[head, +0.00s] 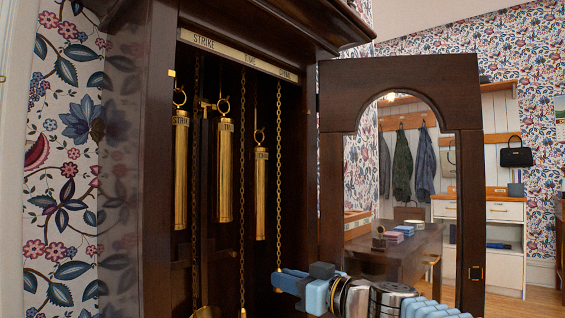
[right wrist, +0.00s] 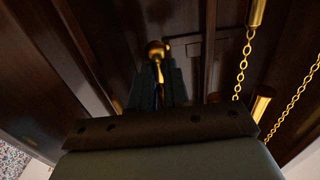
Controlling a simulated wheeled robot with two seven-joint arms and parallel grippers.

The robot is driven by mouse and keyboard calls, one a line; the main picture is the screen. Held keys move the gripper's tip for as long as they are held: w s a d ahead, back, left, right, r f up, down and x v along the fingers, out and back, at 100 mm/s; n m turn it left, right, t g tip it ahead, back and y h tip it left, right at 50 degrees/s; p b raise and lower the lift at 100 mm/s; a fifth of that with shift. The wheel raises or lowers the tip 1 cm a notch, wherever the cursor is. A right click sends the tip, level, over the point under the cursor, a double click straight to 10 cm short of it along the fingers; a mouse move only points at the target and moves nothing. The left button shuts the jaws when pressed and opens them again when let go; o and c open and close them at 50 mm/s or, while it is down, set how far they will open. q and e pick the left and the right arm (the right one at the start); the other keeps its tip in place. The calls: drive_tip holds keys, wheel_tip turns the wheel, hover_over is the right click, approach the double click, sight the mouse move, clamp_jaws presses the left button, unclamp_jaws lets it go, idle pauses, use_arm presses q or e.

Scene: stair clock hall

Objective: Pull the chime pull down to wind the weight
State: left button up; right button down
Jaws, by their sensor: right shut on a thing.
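The tall dark clock case (head: 160,120) stands open, with a plate lettered STRIKE, TIME and a blurred third word. The chime chain (head: 278,170) hangs at the right and runs down to my right gripper (head: 284,281). The gripper is shut on the chime pull, whose gold ball and stem (right wrist: 154,50) show between the fingers in the right wrist view (right wrist: 160,88). The rightmost brass weight, the chime weight (head: 260,200), hangs with its bottom lowest of the three. The strike weight (head: 181,175) and time weight (head: 225,175) hang left of it. My left gripper is out of view.
Two other chains, one left (head: 195,150) and one in the middle (head: 242,200), hang inside the case. The open arched glass door (head: 335,130) stands right, close behind my right arm. A table and coats show through its glass.

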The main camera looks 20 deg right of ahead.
drive_tip(key=shift+f, duration=2.85)
drive_tip(key=c, duration=1)
unclamp_jaws()
drive_tip(key=shift+r, duration=0.1)
drive_tip(key=shift+r, duration=0.1)
drive_tip(key=v, duration=1.2)
